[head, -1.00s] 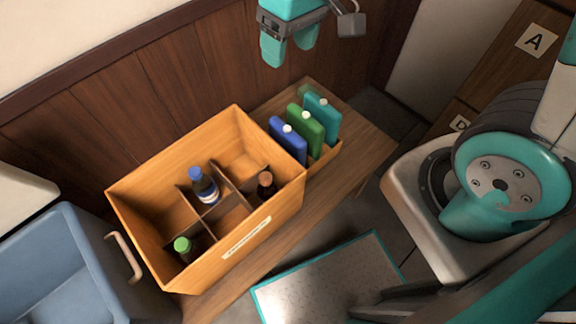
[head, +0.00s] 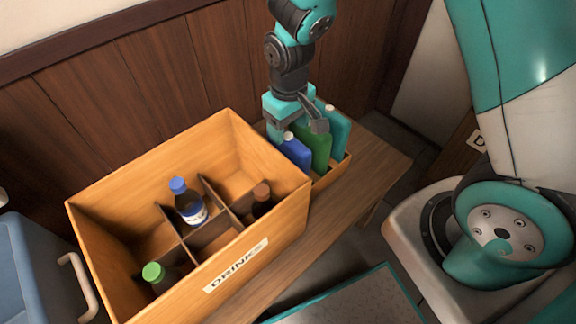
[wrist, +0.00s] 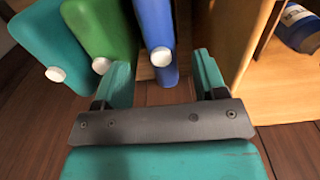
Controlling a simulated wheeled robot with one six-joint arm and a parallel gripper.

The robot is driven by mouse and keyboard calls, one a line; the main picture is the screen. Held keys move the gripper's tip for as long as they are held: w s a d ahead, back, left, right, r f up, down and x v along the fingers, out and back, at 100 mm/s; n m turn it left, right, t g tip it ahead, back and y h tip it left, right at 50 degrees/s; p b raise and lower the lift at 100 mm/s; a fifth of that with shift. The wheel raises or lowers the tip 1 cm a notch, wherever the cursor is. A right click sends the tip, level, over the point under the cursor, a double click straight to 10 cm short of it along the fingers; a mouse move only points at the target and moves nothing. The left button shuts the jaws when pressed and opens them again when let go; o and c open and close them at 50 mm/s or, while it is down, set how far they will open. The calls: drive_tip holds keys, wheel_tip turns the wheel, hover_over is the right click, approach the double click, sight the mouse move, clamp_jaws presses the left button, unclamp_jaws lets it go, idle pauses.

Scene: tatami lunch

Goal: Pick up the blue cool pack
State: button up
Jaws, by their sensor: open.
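The blue cool pack (head: 296,153) stands upright at the left end of a small wooden holder (head: 331,176), with a white cap on top. In the wrist view the blue pack (wrist: 155,38) lies between the two fingers of my gripper (wrist: 161,78). The fingers are spread, with a gap visible on both sides of the pack. In the head view my gripper (head: 294,122) is at the tops of the packs and partly hides them. The green cool pack (head: 320,150) is right beside the blue one.
A teal cool pack (head: 338,132) stands at the holder's right end. A large wooden drinks crate (head: 150,170) with dividers and several bottles is close on the left. A blue bin (head: 20,275) is at the far left. The wooden wall (head: 160,90) is behind.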

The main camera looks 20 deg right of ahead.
sight(288, 137)
wheel_tip(288, 137, down, 7)
drive_tip(key=shift+r+b, duration=0.15)
drive_tip(key=shift+b, duration=0.7)
clamp_jaws()
